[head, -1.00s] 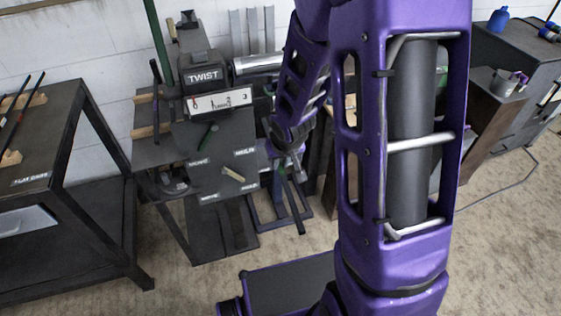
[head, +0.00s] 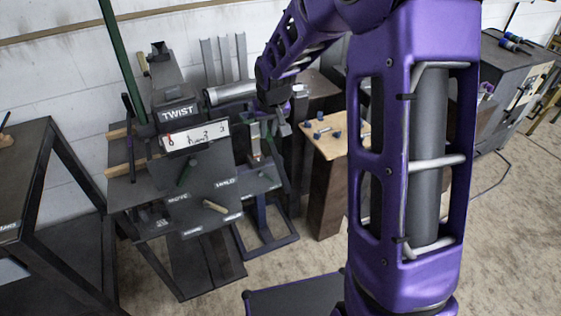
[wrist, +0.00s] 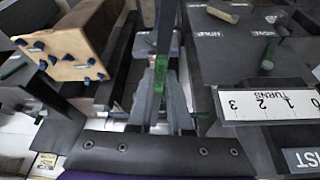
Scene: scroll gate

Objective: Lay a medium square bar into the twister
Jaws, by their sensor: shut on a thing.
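The twister (head: 190,165) is a dark machine labelled TWIST, with a white turns scale (head: 195,135) on its front, at left of centre in the head view. In the wrist view its scale (wrist: 268,104) is upside down at the right. My gripper (wrist: 160,92) is shut on a dark bar (wrist: 166,28) with a green band, which runs away from the fingers toward the top of the wrist view. In the head view my gripper (head: 284,128) is just right of the twister, apart from its front panel; the bar's outline is hard to make out there.
A wooden block with blue knobs (head: 335,135) stands right of my gripper; it also shows in the wrist view (wrist: 62,52). A dark bench (head: 25,185) is at the left. A dark grey cabinet (head: 515,85) stands at the far right. Open floor lies in front.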

